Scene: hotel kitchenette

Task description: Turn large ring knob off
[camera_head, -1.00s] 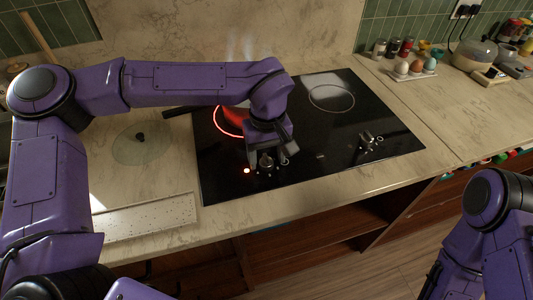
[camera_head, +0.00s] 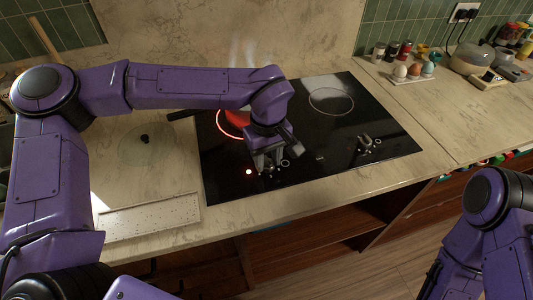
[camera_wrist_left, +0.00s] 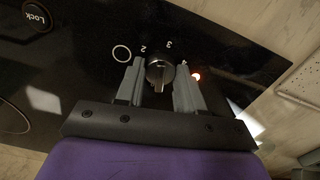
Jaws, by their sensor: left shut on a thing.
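The black glass hob (camera_head: 230,185) has a large heating ring (camera_head: 229,127) glowing red at the left, partly hidden by my left arm. A small red light (camera_head: 249,172) is lit near the front. My left gripper (camera_head: 268,164) points down at the hob's front. In the left wrist view, a round dark metal knob (camera_wrist_left: 159,70) stands between its two grey fingers, which are shut on it. The digits 2, 3 and 4 are printed around the knob. My right arm shows at the lower right, but its gripper is out of view.
A red pan (camera_head: 238,118) sits behind my left wrist. Another knob (camera_head: 365,143) stands at the hob's right front. An egg holder (camera_head: 412,77) with eggs and several jars stand at the back right.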

